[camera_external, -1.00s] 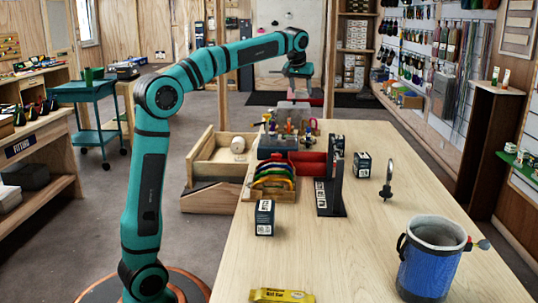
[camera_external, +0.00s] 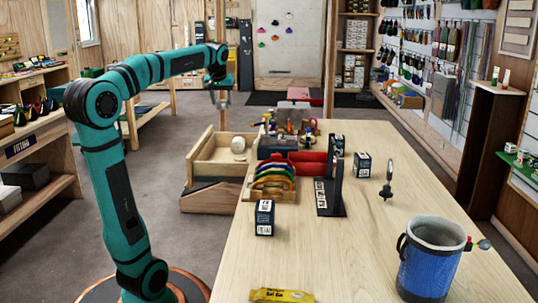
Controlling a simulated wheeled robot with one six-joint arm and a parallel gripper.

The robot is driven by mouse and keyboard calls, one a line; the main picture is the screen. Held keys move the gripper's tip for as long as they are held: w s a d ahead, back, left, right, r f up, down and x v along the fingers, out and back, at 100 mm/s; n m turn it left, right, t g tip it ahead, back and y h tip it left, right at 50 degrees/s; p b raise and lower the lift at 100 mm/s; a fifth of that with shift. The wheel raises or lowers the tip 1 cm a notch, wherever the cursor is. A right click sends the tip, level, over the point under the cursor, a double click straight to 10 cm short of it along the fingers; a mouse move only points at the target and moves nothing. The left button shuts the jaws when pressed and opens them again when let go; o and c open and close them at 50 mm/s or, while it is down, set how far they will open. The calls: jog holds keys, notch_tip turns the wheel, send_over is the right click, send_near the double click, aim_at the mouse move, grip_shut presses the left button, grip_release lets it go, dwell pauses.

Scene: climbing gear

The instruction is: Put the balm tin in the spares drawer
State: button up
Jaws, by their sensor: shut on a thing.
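My gripper (camera_external: 221,101) hangs high, pointing down, above and beyond the open wooden drawer at the table's left side. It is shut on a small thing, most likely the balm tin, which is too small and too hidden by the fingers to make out. The spares drawer (camera_external: 196,170) stands pulled out, its top open. A pale round roll (camera_external: 238,145) lies inside toward its right side, and the rest of its visible floor is bare. The gripper is well clear of the drawer walls.
The wooden table (camera_external: 330,265) carries colored curved pieces (camera_external: 274,178), a red bin (camera_external: 307,163), a black upright stand (camera_external: 330,190), small dark boxes (camera_external: 264,217), a metal ring piece (camera_external: 387,180), a blue bucket (camera_external: 430,265) and a yellow bar (camera_external: 281,296). Air above the drawer is free.

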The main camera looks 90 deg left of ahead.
jog(key=f, duration=2.9)
jog(key=shift+w+a, duration=0.1)
jog(key=shift+w, duration=0.1)
jog(key=o, duration=0.6)
jog(key=shift+f, duration=0.1)
jog(key=o, duration=0.4)
jog(key=v, duration=1.2)
